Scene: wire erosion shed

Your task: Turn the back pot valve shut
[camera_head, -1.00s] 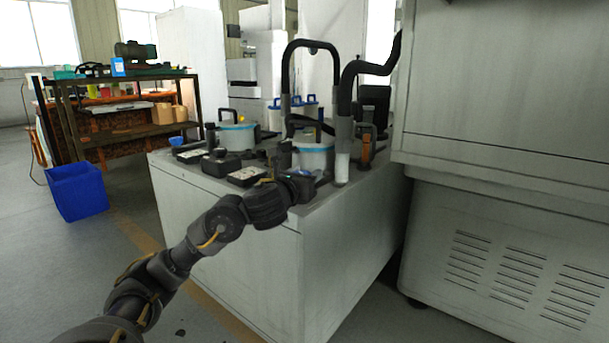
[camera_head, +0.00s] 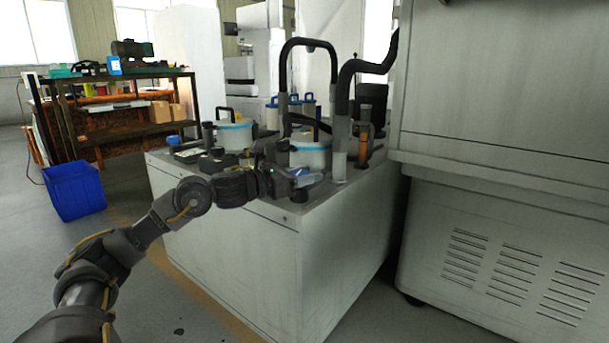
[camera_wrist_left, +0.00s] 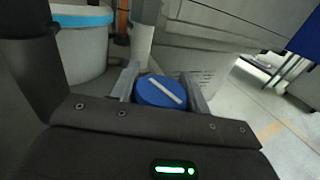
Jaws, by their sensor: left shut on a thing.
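In the left wrist view a round blue valve knob (camera_wrist_left: 150,97) with a white bar across its top sits between the fingers of my left gripper (camera_wrist_left: 163,91). The gripper is shut on the knob. The white bar runs slanted from upper left to lower right. In the head view my left gripper (camera_head: 302,178) is at the front edge of the bench, just in front of the nearer white pot (camera_head: 312,157) with a blue rim. The knob is mostly hidden there. A second white pot (camera_head: 234,136) stands farther left. My right gripper does not show.
The grey cabinet bench (camera_head: 235,255) carries the pots, black boxes and pipes. A black hose pipe (camera_head: 342,105) rises close behind my left gripper. A large grey machine (camera_head: 490,160) stands at right. A blue bin (camera_head: 76,192) is on the floor at left.

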